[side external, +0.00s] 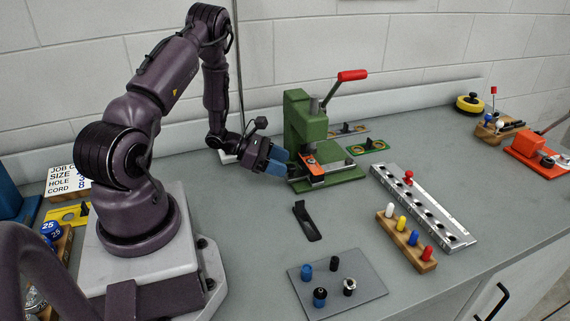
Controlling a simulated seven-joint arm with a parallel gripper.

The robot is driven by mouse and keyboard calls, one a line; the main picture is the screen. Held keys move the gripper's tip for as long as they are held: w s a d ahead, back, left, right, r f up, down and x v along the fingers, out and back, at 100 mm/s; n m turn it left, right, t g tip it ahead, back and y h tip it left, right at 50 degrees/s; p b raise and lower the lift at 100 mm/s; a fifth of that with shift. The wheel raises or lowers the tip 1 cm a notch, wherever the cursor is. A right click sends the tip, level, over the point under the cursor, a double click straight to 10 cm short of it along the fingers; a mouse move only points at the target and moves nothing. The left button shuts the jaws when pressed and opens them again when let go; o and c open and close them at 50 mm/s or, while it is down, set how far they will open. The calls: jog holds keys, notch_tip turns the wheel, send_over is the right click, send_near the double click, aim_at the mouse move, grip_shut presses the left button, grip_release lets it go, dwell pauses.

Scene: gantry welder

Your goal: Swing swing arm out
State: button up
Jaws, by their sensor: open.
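A green press (299,118) with a red-knobbed lever (352,75) stands at the centre of the bench. A small orange arm (330,157), which looks like the swing arm, sits low on the front of the press above its green base (345,176). My gripper (285,163) has blue fingers and is at the left side of the press, close to the orange arm's left end. It is open. From this angle I cannot tell whether the fingers touch the orange arm or straddle it, and the gap between them is hard to see.
A metal rail with holes (425,205) and a wooden block of coloured pegs (406,238) lie to the right. A black flat part (306,221) and a grey plate with small parts (367,291) lie in front. A green plate (367,146) lies beside the press.

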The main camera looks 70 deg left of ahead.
jog(key=shift+x, duration=0.85)
grip_shut()
jog(key=shift+d+n+t+y, duration=0.4)
jog(key=shift+d+n+y, duration=0.45)
jog(key=shift+d, duration=0.45)
jog(key=d+n+y, duration=0.2)
jog(key=d, duration=0.1)
jog(key=shift+w+d+y, duration=0.15)
jog(key=shift+w+y, duration=0.1)
jog(key=shift+w+d+n+y, duration=0.3)
jog(key=shift+d+n+y, duration=0.15)
jog(key=shift+d, duration=0.25)
jog(key=shift+w+d+n+y, duration=0.3)
jog(key=shift+d+n+y, duration=0.1)
jog(key=shift+d+y, duration=0.25)
jog(key=shift+w+d+n+y, duration=0.3)
jog(key=shift+d+n+y, duration=0.1)
jog(key=shift+d, duration=0.35)
